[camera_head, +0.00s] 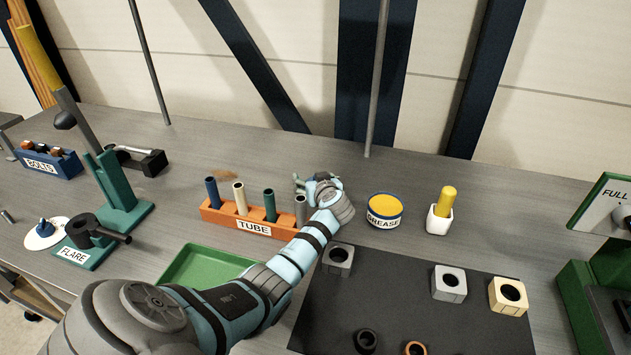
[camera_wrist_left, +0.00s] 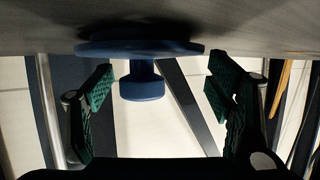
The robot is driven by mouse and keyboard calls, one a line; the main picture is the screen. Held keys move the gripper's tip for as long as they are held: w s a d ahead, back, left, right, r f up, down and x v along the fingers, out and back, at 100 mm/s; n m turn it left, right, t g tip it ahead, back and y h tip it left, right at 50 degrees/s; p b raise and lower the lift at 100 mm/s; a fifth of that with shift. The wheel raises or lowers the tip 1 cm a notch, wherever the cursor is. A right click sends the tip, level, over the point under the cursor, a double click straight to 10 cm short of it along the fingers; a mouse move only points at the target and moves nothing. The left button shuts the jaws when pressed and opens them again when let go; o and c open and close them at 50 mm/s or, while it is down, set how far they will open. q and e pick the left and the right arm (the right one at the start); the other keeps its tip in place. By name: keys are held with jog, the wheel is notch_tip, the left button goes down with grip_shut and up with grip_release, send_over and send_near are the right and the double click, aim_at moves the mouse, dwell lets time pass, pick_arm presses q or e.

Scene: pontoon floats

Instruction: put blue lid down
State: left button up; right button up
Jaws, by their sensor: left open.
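The blue lid (camera_wrist_left: 140,48) is a flat disc with a round knob; in the left wrist view it lies against the grey bench top, which is at the top of that picture. My left gripper (camera_wrist_left: 160,76) is open, with its green-padded fingers on either side of the knob and a visible gap to each. In the head view my left gripper (camera_head: 302,182) is at the bench behind the orange tube rack, and my own wrist hides the lid. My right gripper is not in view.
The orange TUBE rack (camera_head: 228,222) stands close in front of my left gripper, with several tubes upright. The GREASE tin (camera_head: 385,211) and a white cup with a yellow piece (camera_head: 441,212) stand to the right. A dark mat (camera_head: 410,305) holds several blocks and rings. A green tray (camera_head: 198,262) lies in front.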

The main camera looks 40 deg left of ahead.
pick_arm(q)
jog(key=shift+s+d+r, duration=0.1)
jog(key=shift+d+r, duration=0.05)
jog(key=shift+r, duration=0.1)
jog(key=p+v, duration=0.1)
jog(key=v, duration=0.6)
jog(key=shift+s+d+p, duration=0.1)
jog(key=shift+p, duration=0.2)
